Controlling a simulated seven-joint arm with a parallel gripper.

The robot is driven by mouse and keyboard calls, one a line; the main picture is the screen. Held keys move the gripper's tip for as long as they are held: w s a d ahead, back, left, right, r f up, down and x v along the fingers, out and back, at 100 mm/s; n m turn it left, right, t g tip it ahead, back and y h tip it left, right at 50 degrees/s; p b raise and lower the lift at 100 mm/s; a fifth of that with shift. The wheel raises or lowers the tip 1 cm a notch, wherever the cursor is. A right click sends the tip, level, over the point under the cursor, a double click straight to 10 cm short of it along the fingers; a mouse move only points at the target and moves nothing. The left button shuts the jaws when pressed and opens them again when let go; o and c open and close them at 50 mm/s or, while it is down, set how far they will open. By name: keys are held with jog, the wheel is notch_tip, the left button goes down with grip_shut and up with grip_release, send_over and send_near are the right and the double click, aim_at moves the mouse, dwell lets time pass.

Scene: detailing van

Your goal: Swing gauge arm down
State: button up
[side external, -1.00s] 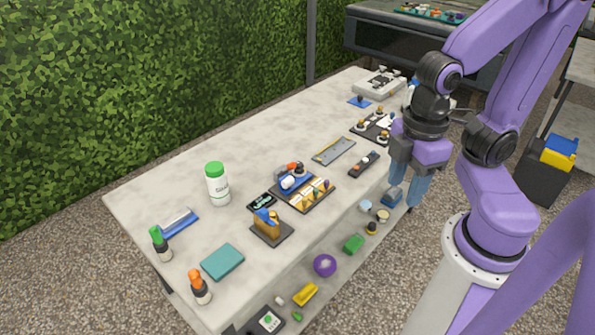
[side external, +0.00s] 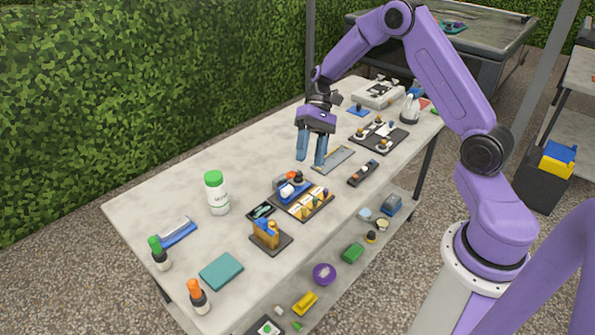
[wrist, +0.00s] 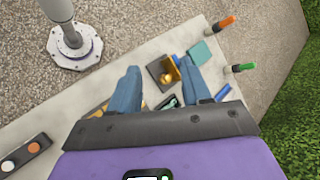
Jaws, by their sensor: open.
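No part is clearly marked as the gauge arm. A small brass-coloured stand with a blue part on top (side external: 267,233) sits on a dark base near the front of the table; it may be the gauge. In the wrist view its brass part (wrist: 173,68) shows upright between my fingers, with a gold knob low beside it. My gripper (side external: 311,161) is open and empty, pointing down above the table near the flat grey plate (side external: 337,159), well behind the brass stand. The gripper's blue fingers (wrist: 160,67) are spread apart in the wrist view.
A tray of yellow pieces (side external: 306,205) lies between my gripper and the brass stand. A white bottle with a green cap (side external: 217,195) stands to the left. A teal pad (side external: 221,271) and two dropper bottles are at the near end. The table's left-middle is clear.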

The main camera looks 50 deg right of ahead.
jog(key=w+d+f+m+t+y, duration=0.2)
jog(key=w+d+f, duration=0.1)
jog(key=d, duration=0.3)
jog(key=w+d+f+m+t+y, duration=0.2)
jog(key=d+f+m, duration=0.1)
jog(key=d, duration=0.2)
jog(key=m+t+y, duration=0.2)
jog(key=m+t, duration=0.2)
jog(key=t, duration=0.1)
send_near(294, 173)
jog(key=x, duration=0.8)
jog(key=shift+w+f, duration=0.4)
grip_shut()
